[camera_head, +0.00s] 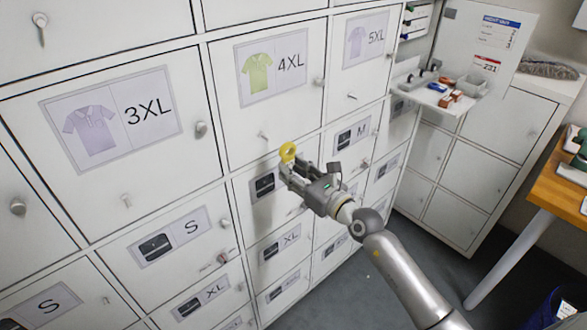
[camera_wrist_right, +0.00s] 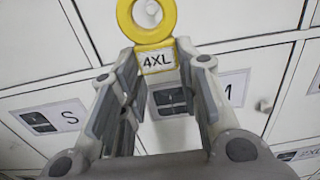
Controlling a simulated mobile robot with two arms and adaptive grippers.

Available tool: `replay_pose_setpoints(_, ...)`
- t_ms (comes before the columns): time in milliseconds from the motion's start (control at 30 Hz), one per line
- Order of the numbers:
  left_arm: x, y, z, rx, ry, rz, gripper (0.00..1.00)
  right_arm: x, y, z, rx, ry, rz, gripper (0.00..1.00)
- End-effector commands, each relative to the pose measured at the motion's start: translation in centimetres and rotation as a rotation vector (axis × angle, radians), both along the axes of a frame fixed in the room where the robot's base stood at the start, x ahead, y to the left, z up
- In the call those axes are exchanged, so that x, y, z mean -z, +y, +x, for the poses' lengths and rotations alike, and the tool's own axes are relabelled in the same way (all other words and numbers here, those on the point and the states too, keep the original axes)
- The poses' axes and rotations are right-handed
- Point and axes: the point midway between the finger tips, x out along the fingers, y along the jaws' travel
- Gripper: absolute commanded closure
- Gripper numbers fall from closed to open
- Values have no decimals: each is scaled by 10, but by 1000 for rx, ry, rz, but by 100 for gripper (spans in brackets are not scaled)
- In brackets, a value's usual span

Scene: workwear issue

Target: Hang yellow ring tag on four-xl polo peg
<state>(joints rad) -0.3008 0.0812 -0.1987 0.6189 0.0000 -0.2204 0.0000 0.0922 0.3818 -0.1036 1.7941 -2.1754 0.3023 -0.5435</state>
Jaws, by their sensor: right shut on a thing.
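The yellow ring tag (camera_head: 288,151) is upright at the tips of my right gripper (camera_head: 288,168). In the right wrist view the tag (camera_wrist_right: 158,61) reads 4XL, with its ring upward. The right gripper (camera_wrist_right: 155,75) is shut on the tag's lower plate. The four-XL polo door (camera_head: 232,132) bears a green shirt picture and "4XL". Its small peg (camera_head: 263,136) is low on the door. In the head view the ring appears right of and slightly below this peg, apart from it. Something pale shows through the ring in the wrist view; I cannot tell if it is the peg. My left gripper is out of view.
Other doors with pegs and knobs surround it: 3XL polo (camera_head: 108,118) at left, 5XL polo (camera_head: 366,40) at right, and M, S and XL doors below. A small shelf (camera_head: 425,92) with items sticks out at right. A wooden table (camera_head: 555,185) is far right.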

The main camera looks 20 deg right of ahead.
Motion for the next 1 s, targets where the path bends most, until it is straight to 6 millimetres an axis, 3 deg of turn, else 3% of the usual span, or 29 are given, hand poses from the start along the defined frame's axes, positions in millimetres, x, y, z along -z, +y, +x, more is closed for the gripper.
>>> replay_pose_setpoints(1000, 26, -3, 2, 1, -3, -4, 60, 6, 21, 54, -3, -1, 1, 81)
